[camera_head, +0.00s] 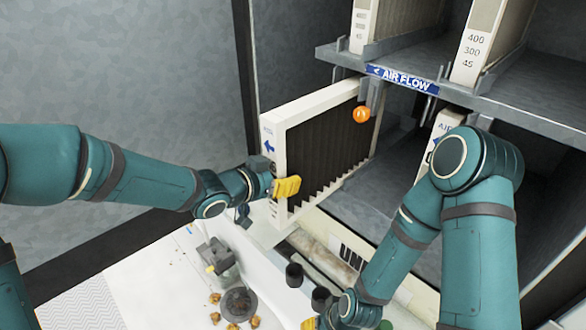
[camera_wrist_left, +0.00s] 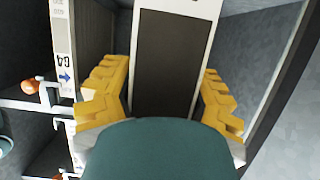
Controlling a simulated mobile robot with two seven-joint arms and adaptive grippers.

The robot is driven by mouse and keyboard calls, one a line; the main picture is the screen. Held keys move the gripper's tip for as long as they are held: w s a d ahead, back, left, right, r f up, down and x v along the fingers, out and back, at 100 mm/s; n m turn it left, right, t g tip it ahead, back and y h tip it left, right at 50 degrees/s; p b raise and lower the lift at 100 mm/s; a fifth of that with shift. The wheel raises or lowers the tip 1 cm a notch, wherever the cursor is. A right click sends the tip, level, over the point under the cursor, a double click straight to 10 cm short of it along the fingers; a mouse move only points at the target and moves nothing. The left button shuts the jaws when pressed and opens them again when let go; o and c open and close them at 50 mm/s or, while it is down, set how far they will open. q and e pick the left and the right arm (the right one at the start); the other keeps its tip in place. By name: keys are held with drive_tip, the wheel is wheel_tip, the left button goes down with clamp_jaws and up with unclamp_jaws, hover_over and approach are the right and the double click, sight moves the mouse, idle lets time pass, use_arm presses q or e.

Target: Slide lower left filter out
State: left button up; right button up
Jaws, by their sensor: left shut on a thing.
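The lower left filter (camera_head: 322,145) has a white frame around a dark pleated core. It stands upright in the head view, its near end outside the rack and its far end towards the lower left slot. My left gripper (camera_head: 285,187) is shut on its near edge with yellow fingers. In the left wrist view, a finger of my left gripper (camera_wrist_left: 160,78) lies on each side of the white-framed, dark-faced filter (camera_wrist_left: 172,55). My right arm reaches down to the bottom of the head view. Its fingers do not show clearly.
A grey shelf (camera_head: 510,105) with an AIR FLOW label (camera_head: 400,80) lies above the slot. An orange ball-like knob (camera_head: 361,115) hangs near the filter's top. Another filter (camera_head: 445,124) stands to the right. Several small brown pieces lie around a dark round dish (camera_head: 239,304) below.

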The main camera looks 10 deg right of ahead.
use_arm(q)
drive_tip(key=s+a+p, duration=0.6)
drive_tip(key=s+a, duration=0.6)
drive_tip(key=a, duration=0.4)
drive_tip(key=shift+s+r+p, duration=0.25)
drive_tip(key=shift+r+p, duration=0.1)
use_arm(e)
wheel_tip(320, 180, up, 7)
drive_tip(key=w, duration=0.2)
drive_tip(key=shift+d+t, duration=0.2)
drive_tip(key=shift+t, duration=0.1)
